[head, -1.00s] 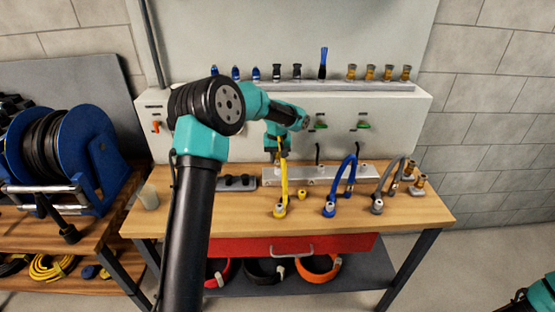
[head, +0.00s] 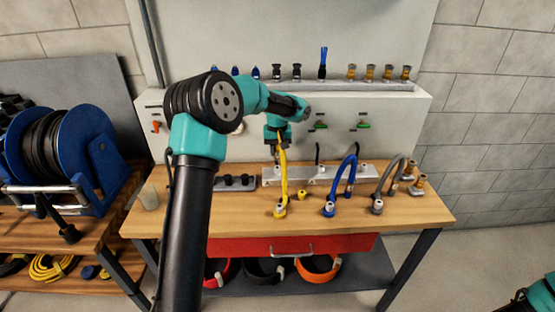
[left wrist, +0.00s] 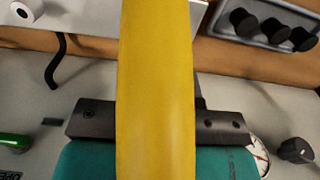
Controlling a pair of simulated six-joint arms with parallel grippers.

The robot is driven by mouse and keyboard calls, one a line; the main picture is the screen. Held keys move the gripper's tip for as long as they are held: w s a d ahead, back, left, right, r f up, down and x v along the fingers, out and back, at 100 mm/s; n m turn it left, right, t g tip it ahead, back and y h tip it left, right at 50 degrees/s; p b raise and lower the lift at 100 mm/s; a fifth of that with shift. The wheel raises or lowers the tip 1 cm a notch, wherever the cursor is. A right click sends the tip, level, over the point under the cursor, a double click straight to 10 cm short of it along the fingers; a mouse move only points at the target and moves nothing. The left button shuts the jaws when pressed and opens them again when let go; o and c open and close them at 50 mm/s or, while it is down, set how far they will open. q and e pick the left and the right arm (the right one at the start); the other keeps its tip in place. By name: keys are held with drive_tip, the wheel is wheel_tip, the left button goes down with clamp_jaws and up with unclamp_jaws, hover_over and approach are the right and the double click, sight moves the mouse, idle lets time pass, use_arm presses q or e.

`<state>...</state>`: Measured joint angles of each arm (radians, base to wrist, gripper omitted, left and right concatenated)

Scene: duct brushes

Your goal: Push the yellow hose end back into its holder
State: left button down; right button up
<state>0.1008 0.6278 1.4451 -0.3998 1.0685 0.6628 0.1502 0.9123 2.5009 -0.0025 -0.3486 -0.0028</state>
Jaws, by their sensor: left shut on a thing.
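The yellow hose (head: 284,178) rises from a grey fitting on the bench up to my left gripper (head: 278,148). My left gripper is shut on the hose near its upper end, above the left part of the metal rail (head: 332,173). In the left wrist view the yellow hose (left wrist: 156,90) runs top to bottom and covers the middle of the dark gripper parts. The hose's free tip and the holder spot beneath it are too small or hidden to tell apart. Only part of my right arm shows at the lower right.
A blue hose (head: 351,178) and a grey hose (head: 391,182) arch to the right. A small yellow fitting (head: 302,195) stands beside the yellow hose. A dark rack (head: 237,183) lies left of the rail. The panel (head: 400,110) stands behind. The front bench edge is mostly clear.

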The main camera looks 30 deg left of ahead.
use_arm(q)
drive_tip(key=shift+r, duration=0.35)
drive_tip(key=s+d+f, duration=0.1)
drive_tip(key=s+d, duration=0.3)
drive_tip(key=d, duration=0.8)
drive_tip(key=shift+d+f, duration=0.3)
drive_tip(key=shift+f, duration=0.1)
drive_tip(key=shift+f, duration=2.8)
drive_tip(key=shift+f, duration=0.5)
drive_tip(key=c, duration=0.8)
unclamp_jaws()
